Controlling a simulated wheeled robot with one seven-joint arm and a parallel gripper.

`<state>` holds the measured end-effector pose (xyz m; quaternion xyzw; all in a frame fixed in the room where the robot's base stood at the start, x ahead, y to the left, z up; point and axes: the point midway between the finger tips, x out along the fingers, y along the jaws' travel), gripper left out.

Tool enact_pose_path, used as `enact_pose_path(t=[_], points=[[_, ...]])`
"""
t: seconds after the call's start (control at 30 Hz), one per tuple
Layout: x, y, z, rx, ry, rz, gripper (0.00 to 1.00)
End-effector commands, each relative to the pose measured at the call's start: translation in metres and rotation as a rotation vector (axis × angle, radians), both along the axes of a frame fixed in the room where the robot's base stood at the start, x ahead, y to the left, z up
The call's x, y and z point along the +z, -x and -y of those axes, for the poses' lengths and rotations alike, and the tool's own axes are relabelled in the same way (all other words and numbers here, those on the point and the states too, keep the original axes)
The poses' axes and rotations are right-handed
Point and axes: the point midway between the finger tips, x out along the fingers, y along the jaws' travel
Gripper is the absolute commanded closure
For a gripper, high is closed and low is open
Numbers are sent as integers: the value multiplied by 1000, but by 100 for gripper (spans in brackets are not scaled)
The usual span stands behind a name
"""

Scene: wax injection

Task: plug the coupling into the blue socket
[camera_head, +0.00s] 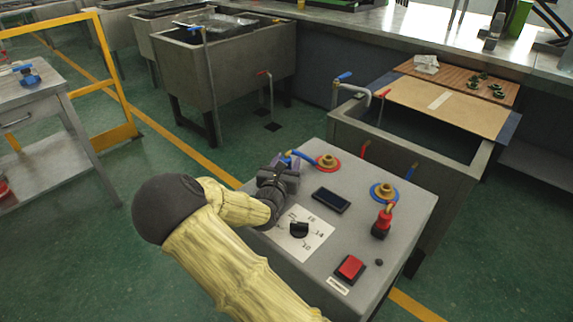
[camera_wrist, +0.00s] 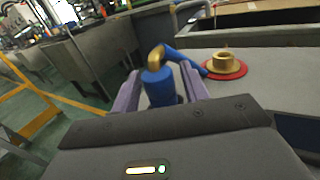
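The blue coupling (camera_wrist: 160,88) has a brass elbow on top and a blue hose running off to the right. My gripper (camera_wrist: 162,90) has its purple fingers on both sides of it, apparently shut on it. In the head view my gripper (camera_head: 275,165) is at the far left corner of the grey console (camera_head: 340,250), and the coupling is mostly hidden there. Its lower end is hidden, so I cannot tell whether it rests on the console. The blue socket (camera_head: 384,191), brass with a blue ring, is on the console's right part, to the right of my gripper.
A brass socket with a red ring (camera_head: 327,162) lies between my gripper and the blue socket. It also shows in the wrist view (camera_wrist: 226,66). A red coupling (camera_head: 381,224) stands near the blue socket. A display (camera_head: 331,199), dial (camera_head: 299,229) and red button (camera_head: 350,268) occupy the console top.

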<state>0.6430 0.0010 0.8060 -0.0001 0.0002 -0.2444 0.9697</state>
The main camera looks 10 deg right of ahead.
Motion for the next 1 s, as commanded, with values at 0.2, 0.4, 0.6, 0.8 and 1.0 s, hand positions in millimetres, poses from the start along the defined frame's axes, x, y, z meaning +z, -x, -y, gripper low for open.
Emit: enact_pose_path(t=[0.2,0.4,0.6,0.8,1.0], points=[[0,0,0,0,0,0,96],[0,0,0,0,0,1,96],[14,0,0,-1,-3,4,96],[51,0,0,-1,-5,5,96],[88,0,-2,2,-3,4,96]])
